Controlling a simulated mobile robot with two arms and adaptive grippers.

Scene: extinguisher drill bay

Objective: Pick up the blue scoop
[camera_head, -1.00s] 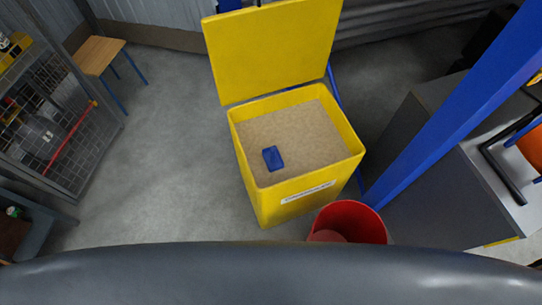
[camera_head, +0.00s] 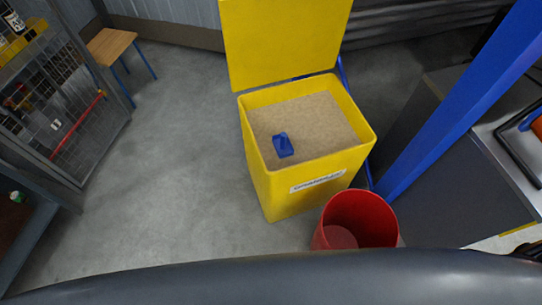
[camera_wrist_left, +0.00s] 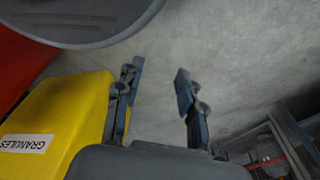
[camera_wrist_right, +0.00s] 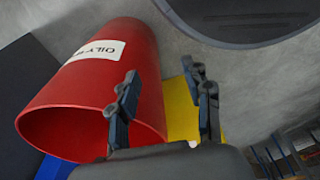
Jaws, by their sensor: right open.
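The blue scoop (camera_head: 283,145) lies on the sand-coloured granules in the open yellow bin (camera_head: 300,193), near the left side of the bin. Neither gripper shows in the head view. In the left wrist view my left gripper (camera_wrist_left: 156,72) is open and empty over bare floor, beside the yellow bin (camera_wrist_left: 72,118) with its "GRANULES" label. In the right wrist view my right gripper (camera_wrist_right: 165,78) is open and empty, in front of the red bucket (camera_wrist_right: 105,85) and a strip of the yellow bin. The scoop is in neither wrist view.
The red bucket (camera_head: 358,218) stands at the bin's front right. A blue post (camera_head: 455,110) and a grey cabinet (camera_head: 450,180) stand to the right. The bin's lid (camera_head: 285,40) stands up behind it. A mesh cage (camera_head: 75,110) and wooden stool (camera_head: 110,45) are left. Floor between is clear.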

